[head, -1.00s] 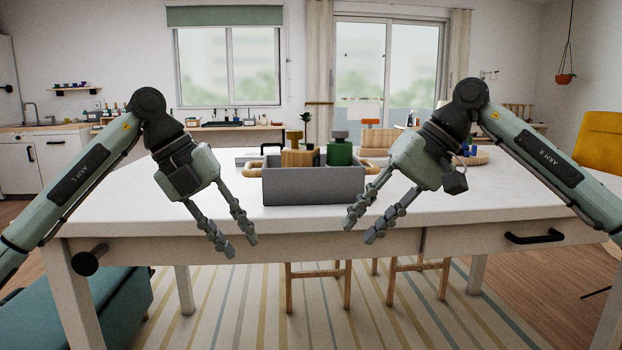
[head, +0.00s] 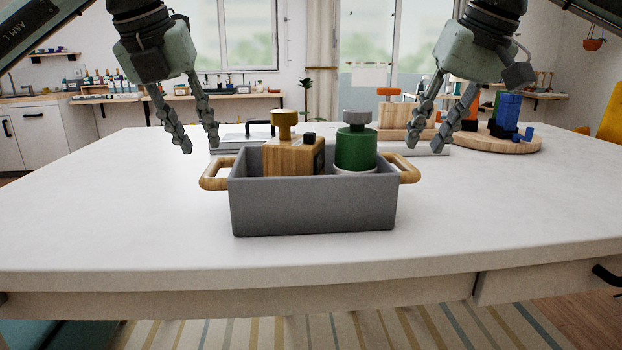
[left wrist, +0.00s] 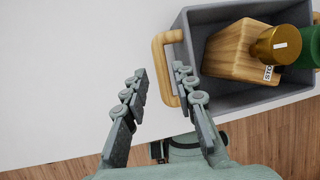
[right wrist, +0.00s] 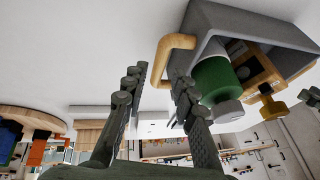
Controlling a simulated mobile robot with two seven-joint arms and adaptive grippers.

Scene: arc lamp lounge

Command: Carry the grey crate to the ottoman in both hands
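The grey crate (head: 312,210) stands upright on the white table (head: 120,220), with a wooden handle at each end. It holds a wooden block-shaped container (head: 292,158) with a brass knob and a green canister (head: 355,148) with a grey top. My left gripper (head: 199,148) is open and empty above the left handle (head: 212,180); in the left wrist view that handle (left wrist: 158,50) shows beyond the fingertips. My right gripper (head: 426,149) is open and empty above and slightly right of the right handle (head: 406,168). A teal piece, probably the ottoman (head: 60,335), shows at the lower left.
Behind the crate lie a flat silvery item with a dark handle (head: 258,130) and a wooden block (head: 395,118). A round wooden board (head: 495,143) with blue and orange pieces is at the right. The table's front and left are clear.

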